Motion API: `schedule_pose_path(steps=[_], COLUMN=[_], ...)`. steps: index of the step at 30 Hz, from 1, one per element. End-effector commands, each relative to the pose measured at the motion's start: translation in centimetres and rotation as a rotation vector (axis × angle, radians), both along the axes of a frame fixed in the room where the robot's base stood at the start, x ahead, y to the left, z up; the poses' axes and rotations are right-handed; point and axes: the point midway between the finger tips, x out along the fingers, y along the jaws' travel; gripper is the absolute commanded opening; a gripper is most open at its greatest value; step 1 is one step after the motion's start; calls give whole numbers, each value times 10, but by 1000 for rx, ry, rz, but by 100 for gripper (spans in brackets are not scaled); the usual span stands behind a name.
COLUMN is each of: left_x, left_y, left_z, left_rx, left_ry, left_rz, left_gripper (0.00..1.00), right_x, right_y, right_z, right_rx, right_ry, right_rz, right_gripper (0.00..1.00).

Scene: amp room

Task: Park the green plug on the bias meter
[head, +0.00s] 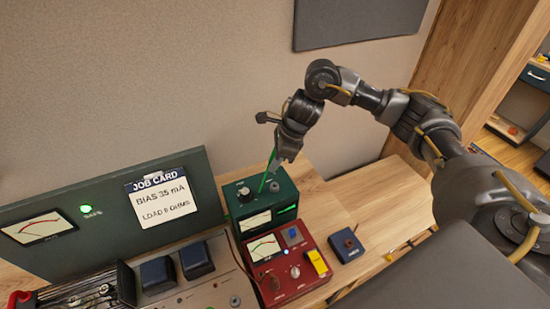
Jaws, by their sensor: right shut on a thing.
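My right gripper (284,153) points down above the dark green box (249,209) and is shut on the green plug. A thin green piece, the plug or its lead (267,172), shows beside the fingertips and slants down to the box top. Whether it touches or enters the box I cannot tell. The green box has a knob, a round socket-like part, a small dial and a green strip. A red box (286,289) with a larger dial stands in front of it. No label naming the bias meter is readable on either box. My left gripper is out of view.
A job card (163,203) is on a dark green panel (100,231) with a lit green lamp. An amplifier chassis with dark blue blocks (196,260) stands front left. A small blue box (346,244) sits right of the red box. The wooden bench (385,205) is clear further right.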

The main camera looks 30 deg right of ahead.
Motion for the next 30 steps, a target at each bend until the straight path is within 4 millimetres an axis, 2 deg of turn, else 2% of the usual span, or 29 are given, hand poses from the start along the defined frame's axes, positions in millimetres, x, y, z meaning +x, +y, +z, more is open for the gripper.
schedule_pose_path(steps=[13,30], left_x=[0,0], left_y=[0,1], left_z=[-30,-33], left_rx=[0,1], left_ry=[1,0], left_rz=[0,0], left_gripper=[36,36], right_x=[0,0], right_y=[0,1], right_z=[-39,-43], right_rx=[0,1], right_ry=[1,-1], right_rz=[0,2], right_gripper=[0,0])
